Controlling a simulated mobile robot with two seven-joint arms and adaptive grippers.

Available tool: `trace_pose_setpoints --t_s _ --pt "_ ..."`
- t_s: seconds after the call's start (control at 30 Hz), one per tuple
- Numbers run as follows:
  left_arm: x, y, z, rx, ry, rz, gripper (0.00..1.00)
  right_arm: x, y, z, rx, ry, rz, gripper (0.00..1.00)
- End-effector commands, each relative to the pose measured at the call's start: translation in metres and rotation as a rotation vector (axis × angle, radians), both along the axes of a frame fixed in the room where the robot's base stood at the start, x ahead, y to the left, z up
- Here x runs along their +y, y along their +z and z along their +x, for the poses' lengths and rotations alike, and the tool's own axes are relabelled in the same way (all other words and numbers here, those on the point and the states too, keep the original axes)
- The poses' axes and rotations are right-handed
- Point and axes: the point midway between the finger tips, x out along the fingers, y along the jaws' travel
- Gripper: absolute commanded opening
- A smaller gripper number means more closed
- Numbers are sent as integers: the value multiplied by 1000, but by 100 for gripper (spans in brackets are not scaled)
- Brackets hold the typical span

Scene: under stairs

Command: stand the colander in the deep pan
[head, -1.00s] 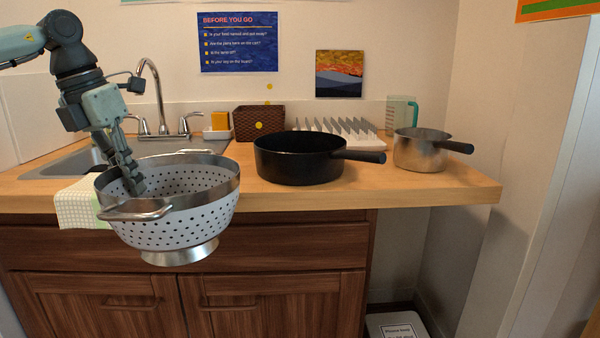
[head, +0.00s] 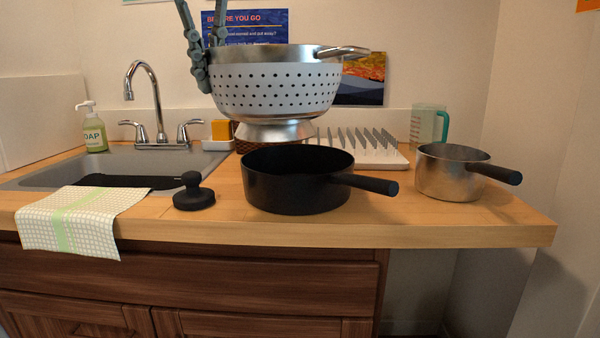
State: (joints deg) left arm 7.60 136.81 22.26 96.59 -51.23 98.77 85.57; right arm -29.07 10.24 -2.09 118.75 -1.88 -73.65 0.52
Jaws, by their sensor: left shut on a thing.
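The colander (head: 275,90) is white with dark holes, a steel rim and a steel foot. It hangs upright in the air, its foot above and slightly left of the middle of the black deep pan's opening. The deep pan (head: 295,190) stands on the wooden counter with its handle pointing right; its inside looks empty as far as it shows. My left gripper (head: 203,80) is shut on the colander's left rim, coming down from above. My right gripper is not in view.
A steel saucepan (head: 450,175) stands to the right, near a dish rack (head: 375,152) and a measuring jug (head: 428,125). Left are a black knobbed object (head: 193,192), a checked cloth (head: 75,220) over the edge, the sink (head: 60,172) and a soap bottle (head: 93,130).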

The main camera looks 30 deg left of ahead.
Motion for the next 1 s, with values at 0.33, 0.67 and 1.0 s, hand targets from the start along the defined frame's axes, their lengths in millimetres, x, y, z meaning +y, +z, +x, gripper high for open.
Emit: trace_pose_setpoints --t_s 0.33,0.67,1.0 --pt "19 -41 67 2 3 -3 0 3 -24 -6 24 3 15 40" --pt "30 -66 108 -4 0 -1 0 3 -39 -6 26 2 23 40" --pt "31 -104 109 -2 -2 -3 0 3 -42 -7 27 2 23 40"
